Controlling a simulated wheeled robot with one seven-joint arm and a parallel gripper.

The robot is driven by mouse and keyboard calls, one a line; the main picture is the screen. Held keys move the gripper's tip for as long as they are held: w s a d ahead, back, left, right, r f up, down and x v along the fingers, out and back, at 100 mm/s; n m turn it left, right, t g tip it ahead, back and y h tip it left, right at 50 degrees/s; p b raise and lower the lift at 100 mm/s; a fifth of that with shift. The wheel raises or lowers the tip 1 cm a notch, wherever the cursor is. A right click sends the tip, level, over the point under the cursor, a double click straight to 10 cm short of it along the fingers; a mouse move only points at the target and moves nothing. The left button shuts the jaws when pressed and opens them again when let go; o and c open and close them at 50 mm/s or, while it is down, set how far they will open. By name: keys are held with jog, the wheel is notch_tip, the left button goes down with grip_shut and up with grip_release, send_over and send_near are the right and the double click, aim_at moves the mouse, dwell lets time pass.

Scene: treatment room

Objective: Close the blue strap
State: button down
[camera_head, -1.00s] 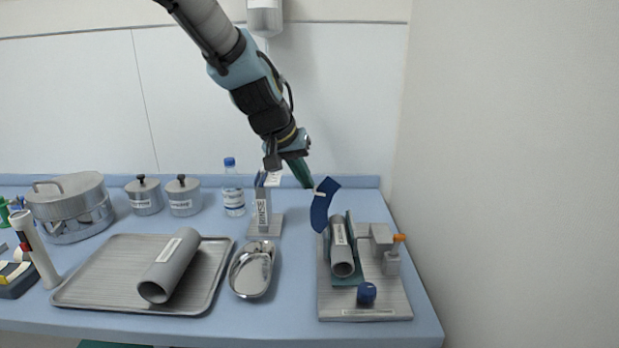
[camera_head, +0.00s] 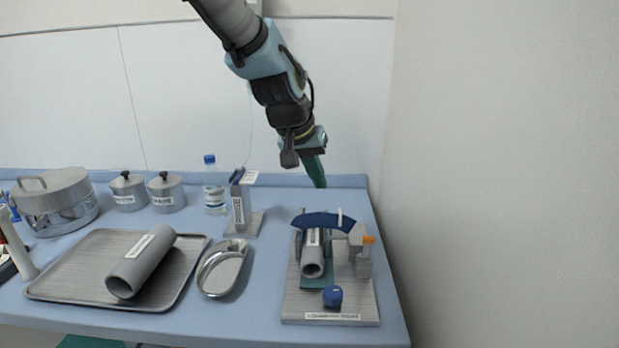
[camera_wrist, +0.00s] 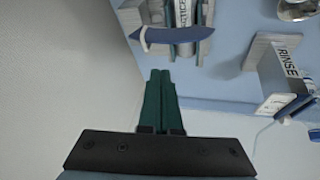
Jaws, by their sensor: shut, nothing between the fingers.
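The blue strap (camera_head: 318,220) is a curved band with a pale loop near its right end. It now lies across above the grey tube (camera_head: 313,262) on the grey board (camera_head: 300,308) at the right of the table. The strap also shows in the wrist view (camera_wrist: 180,36), crossing over the labelled tube. My gripper (camera_head: 319,184) has green fingers and is behind and above the strap, apart from it. In the wrist view my fingers (camera_wrist: 160,74) are together and empty, just short of the strap. Whether the strap's right end touches anything is unclear.
A clamp block with an orange tip (camera_head: 368,240) stands on the board's right, a blue knob (camera_head: 332,296) at its front. A RINSE holder (camera_head: 240,205), a metal dish (camera_head: 222,268) and a tray (camera_head: 60,290) lie to the left. A wall closes the right side.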

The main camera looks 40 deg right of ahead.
aim_at(346, 221)
jog(key=shift+s+d+f, duration=0.3)
jog(key=shift+s+d, duration=0.15)
jog(key=shift+d, duration=0.1)
jog(key=shift+s+d+f, duration=0.3)
jog(key=shift+s+d, duration=0.1)
jog(key=shift+d, duration=0.1)
jog(key=shift+s+d+f, duration=0.25)
jog(key=shift+s+d, duration=0.15)
jog(key=shift+s+d+f+m+t+y, duration=0.2)
jog(key=shift+s+d+f+t+y, duration=0.15)
jog(key=shift+d+f+t+y, duration=0.2)
jog(key=shift+s+d+f+m+t+y, duration=0.2)
jog(key=shift+s+d+f+t+y, duration=0.2)
jog(key=shift+y, duration=0.25)
jog(key=shift+s+d+f+t+y, duration=0.25)
jog(key=shift+f+t+y, duration=0.25)
jog(key=shift+y, duration=0.2)
jog(key=shift+d+f+m+t+y, duration=0.1)
jog(key=shift+f+m+t+y, duration=0.2)
jog(key=shift+f+t+y, duration=0.15)
jog(key=shift+s+d+f+b, duration=0.25)
jog(key=shift+f+b, duration=0.2)
jog(key=shift+f, duration=0.1)
